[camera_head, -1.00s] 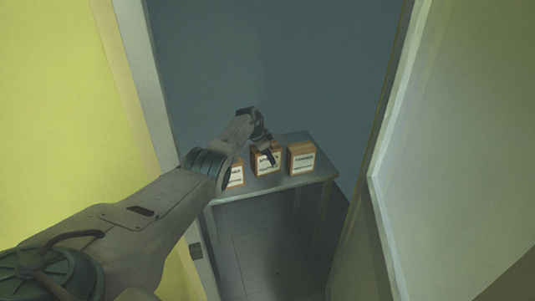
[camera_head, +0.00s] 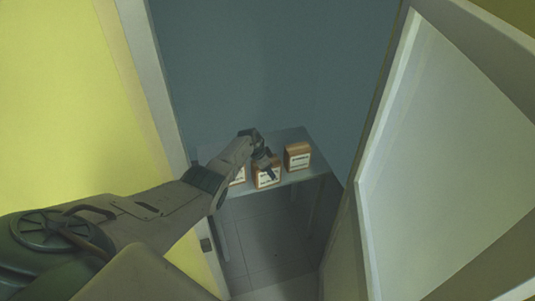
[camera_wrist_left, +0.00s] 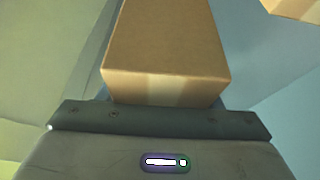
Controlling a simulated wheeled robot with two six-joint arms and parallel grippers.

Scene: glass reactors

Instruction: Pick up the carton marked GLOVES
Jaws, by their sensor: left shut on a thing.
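My left gripper (camera_head: 267,172) is shut on the middle one of three brown cartons. The held carton (camera_head: 261,181) has a white label facing me, partly hidden by the gripper; its lettering is too small to read. It sits at the front part of a grey table; I cannot tell whether it is clear of the top. In the left wrist view this carton (camera_wrist_left: 165,50) fills the upper middle, against the gripper's palm. My right gripper is in neither view.
A labelled carton (camera_head: 298,156) stands to the right on the table (camera_head: 290,136). Another carton (camera_head: 240,176) at left is mostly hidden by my arm. A yellow wall with a pale door frame (camera_head: 150,60) is at left, an open white door (camera_head: 440,150) at right.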

